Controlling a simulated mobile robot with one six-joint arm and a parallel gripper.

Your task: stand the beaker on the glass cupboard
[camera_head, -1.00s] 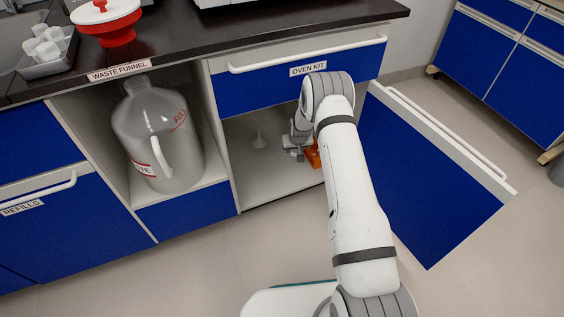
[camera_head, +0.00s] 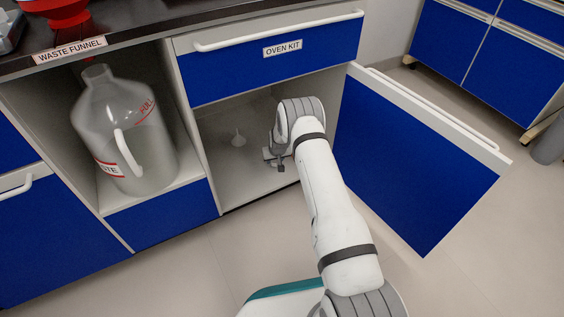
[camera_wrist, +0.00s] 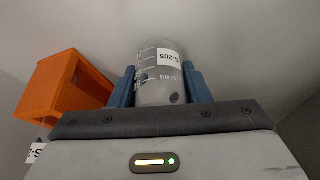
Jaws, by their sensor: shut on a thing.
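The clear beaker (camera_wrist: 155,90) has a graduated scale and a white label reading S-205. It shows in the wrist view between the blue fingers of my gripper (camera_wrist: 161,86), which is shut on it. In the head view my gripper (camera_head: 277,158) is inside the open cupboard (camera_head: 225,182) under the OVEN KIT drawer. The beaker is hidden or too small to make out there. I cannot tell whether its base touches the cupboard floor.
An orange block-like holder (camera_wrist: 66,88) stands left of the beaker. The open blue door (camera_head: 410,165) is right of my arm. A large waste bottle (camera_head: 125,135) fills the left bay.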

